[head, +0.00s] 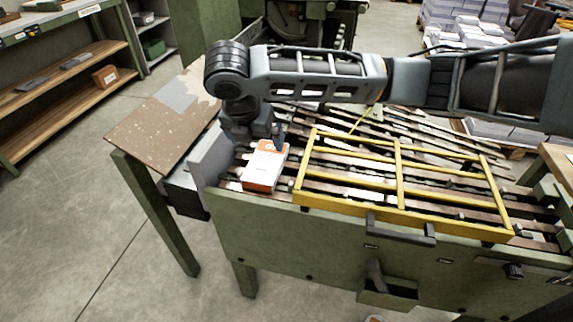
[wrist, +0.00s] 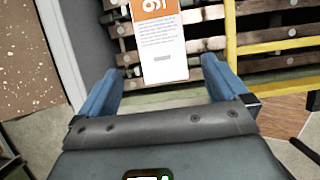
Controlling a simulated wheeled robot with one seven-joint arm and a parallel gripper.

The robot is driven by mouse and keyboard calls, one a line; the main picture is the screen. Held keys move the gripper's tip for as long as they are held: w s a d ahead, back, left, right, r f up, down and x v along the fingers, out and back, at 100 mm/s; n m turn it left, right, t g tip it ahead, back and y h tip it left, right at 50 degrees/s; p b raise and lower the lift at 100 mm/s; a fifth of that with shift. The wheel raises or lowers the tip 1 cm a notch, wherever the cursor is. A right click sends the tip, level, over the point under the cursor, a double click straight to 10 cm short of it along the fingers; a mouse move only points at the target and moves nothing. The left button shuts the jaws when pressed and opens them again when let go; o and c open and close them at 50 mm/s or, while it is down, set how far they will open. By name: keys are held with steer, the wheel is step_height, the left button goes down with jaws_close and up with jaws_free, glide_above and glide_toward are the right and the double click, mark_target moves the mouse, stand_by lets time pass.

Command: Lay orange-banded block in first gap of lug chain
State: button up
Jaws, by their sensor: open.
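The orange-banded block (head: 264,166), white with orange ends, lies flat at the left end of the lug chain (head: 330,186). In the wrist view the block (wrist: 160,45) shows its printed white face and an orange band, between and beyond my fingertips. My gripper (head: 262,135) points down by the block's far end in the head view. In the wrist view my gripper (wrist: 162,68) is open, with its blue fingers apart and nothing held. The chain's slats (wrist: 205,44) show beside the block. Which gap is the first is hard to tell.
A yellow guard frame (head: 400,178) stands over the chain right of the block. A grey end plate (head: 209,160) rises at the left. A speckled board (head: 165,115) lies left of it. My arm spans above the chain.

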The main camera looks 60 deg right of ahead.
steer(key=w+a+r+m+t+y, duration=0.1)
steer(key=w+a+t+y, duration=0.2)
steer(key=a, duration=0.8)
steer(key=w+a+r+m+t+y, duration=0.1)
steer(key=w+a+y, duration=0.25)
steer(key=a, duration=0.85)
steer(key=s+a+r+m+t+y, duration=0.1)
steer(key=a+r+m+t+y, duration=0.25)
steer(key=a, duration=0.35)
steer(key=s+a+r+m+t+y, duration=0.2)
steer(key=a+r+m+t+y, duration=0.15)
steer(key=a, duration=0.45)
steer(key=s+d+f+m+t+h, duration=0.1)
steer(key=s+d+f+m+h, duration=0.2)
steer(key=s+m, duration=0.3)
steer(key=s+d+f+m+t+h, duration=0.1)
steer(key=s+d+f+m+h, duration=0.2)
steer(key=s, duration=0.5)
steer(key=s+d+f+m+t+h, duration=0.1)
steer(key=s+d+f+m+h, duration=0.1)
steer(key=s+f+m, duration=0.4)
steer(key=s+d+r+n, duration=0.1)
steer(key=s+d+r, duration=0.1)
steer(key=s+d, duration=0.3)
steer(key=s+d+r+n+h, duration=0.1)
steer(key=s+d, duration=0.5)
steer(key=s, duration=0.8)
steer(key=shift+s+d+r+g, duration=0.2)
steer(key=shift+r+g, duration=0.2)
steer(key=shift+r, duration=0.15)
